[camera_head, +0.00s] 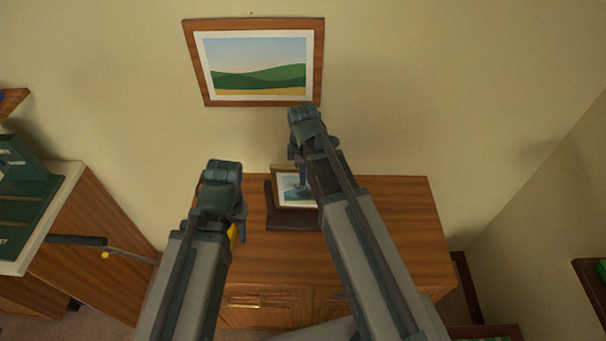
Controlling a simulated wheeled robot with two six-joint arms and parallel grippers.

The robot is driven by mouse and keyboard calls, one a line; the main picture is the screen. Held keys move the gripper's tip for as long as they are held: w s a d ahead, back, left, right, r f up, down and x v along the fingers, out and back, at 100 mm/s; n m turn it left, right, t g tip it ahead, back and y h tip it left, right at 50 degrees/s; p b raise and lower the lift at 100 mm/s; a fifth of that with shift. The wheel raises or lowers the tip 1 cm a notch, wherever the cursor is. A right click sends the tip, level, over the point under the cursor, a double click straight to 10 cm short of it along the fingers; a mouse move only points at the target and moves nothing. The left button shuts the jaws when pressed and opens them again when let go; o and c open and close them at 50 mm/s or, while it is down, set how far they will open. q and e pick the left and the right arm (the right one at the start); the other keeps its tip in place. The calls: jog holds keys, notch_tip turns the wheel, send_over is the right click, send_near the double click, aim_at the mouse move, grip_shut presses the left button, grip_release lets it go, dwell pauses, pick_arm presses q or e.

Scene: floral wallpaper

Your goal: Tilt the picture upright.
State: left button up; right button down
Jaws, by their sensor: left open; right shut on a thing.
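A small framed picture (284,182) stands on the wooden cabinet top, at a dark wooden stand (291,222). My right gripper (301,190) reaches down over it and is shut on it; the arm hides its right side and the exact grip. Its lean is hard to tell from above. A larger landscape picture in a wooden frame (314,62) hangs on the wall above, with its sides slanting in the view; no gripper touches it. My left gripper (239,222) is open, to the left of the stand; its fingers are mostly hidden by its own wrist.
The cabinet (400,215) has free top to the right of my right arm. A white-topped unit (57,205) with a green item (22,190) stands at the left. A shelf edge (590,285) juts in at the right.

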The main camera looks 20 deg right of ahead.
dwell(0.8)
jog(key=shift+w, duration=0.1)
jog(key=c, duration=0.8)
grip_release()
jog(key=shift+o, duration=0.2)
jog(key=shift+r, duration=0.15)
notch_tip(320, 180, up, 14)
jog(key=p, duration=1.4)
jog(key=shift+f, duration=0.25)
